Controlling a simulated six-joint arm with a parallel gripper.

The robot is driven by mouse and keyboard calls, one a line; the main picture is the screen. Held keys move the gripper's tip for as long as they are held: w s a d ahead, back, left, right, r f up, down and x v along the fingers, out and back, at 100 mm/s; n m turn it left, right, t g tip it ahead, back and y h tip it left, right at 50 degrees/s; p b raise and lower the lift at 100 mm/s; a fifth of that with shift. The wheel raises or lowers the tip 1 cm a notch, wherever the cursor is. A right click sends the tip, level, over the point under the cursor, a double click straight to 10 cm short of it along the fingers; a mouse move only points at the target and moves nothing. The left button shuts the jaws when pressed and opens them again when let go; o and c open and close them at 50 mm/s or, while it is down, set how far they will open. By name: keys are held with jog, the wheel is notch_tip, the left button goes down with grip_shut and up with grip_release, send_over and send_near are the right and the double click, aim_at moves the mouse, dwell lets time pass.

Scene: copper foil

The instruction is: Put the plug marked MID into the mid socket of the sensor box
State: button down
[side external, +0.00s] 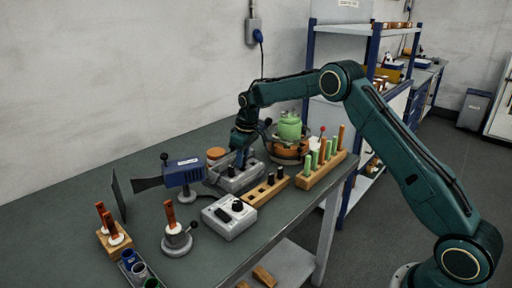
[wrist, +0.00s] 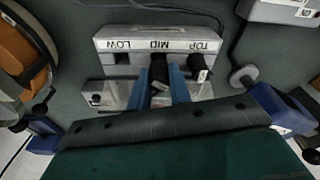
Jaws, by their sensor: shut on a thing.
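The grey sensor box (wrist: 105,44) lies across the upper middle of the wrist view, its LOW, MID and TOP lettering upside down. In the side view the sensor box (side external: 233,184) sits on the bench under my gripper (side external: 240,155). In the wrist view my gripper (wrist: 160,92) has its blue fingers closed on a dark plug (wrist: 158,68), in line with the MID label. Its lettering is not readable, and I cannot tell how deep it sits in the mid socket. Another black plug (wrist: 197,70) is at the TOP position.
A wooden block (side external: 264,190) with black pieces stands close in front of the box. A grey unit with a black knob (side external: 230,216), a blue device (side external: 183,172) and a rack of green and orange tubes (side external: 322,170) crowd around. Dark cables run behind the box.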

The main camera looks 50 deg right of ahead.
jog(key=shift+f, duration=0.3)
dwell(0.4)
jog(key=c, duration=0.9)
grip_release()
jog(key=shift+a+f, duration=0.1)
jog(key=shift+r, duration=1.2)
jog(key=shift+r, duration=3.4)
jog(key=shift+r, duration=0.1)
